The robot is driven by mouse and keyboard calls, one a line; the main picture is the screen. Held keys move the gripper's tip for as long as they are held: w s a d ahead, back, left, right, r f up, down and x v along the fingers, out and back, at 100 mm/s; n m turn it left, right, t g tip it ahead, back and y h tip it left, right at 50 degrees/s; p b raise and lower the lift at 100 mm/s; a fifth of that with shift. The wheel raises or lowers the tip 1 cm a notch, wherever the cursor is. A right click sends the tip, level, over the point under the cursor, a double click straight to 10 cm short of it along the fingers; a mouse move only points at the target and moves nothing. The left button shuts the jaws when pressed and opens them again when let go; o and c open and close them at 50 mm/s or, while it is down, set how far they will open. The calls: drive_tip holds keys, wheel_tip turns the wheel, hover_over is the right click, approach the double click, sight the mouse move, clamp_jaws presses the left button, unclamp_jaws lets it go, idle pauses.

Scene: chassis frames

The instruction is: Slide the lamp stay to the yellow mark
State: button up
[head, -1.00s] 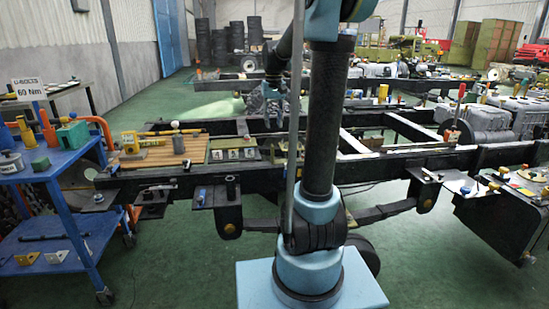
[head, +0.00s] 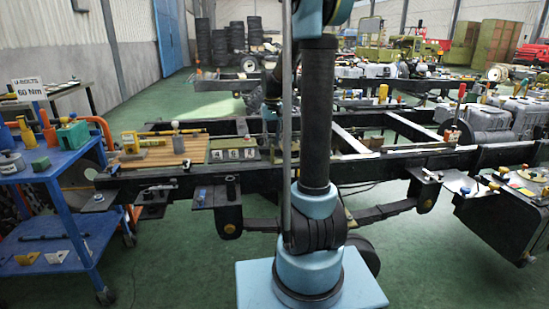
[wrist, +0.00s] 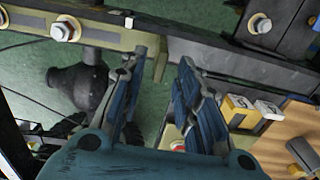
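My gripper (wrist: 163,62) shows in the wrist view with its two blue fingers apart and nothing clearly held between them. A pale strip (wrist: 158,107) and a small red part (wrist: 178,145) show below and between the fingers; I cannot tell whether either belongs to the lamp stay. A small white block (wrist: 129,22) sits on the dark frame rail (wrist: 215,52) beyond the fingertips. In the head view my arm hides much of the work area, and the gripper cannot be made out. I cannot clearly identify the lamp stay or the yellow mark.
A slatted wooden board (head: 150,159) with a yellow tool (head: 130,143) lies left on the chassis, beside numbered tiles (head: 233,155). A blue cart (head: 66,163) stands at the far left. Bolts (wrist: 65,29) stud the nearby metal.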

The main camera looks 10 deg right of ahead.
sight(272, 155)
wheel_tip(272, 155, down, 8)
drive_tip(key=shift+f, duration=0.1)
idle(0.4)
clamp_jaws()
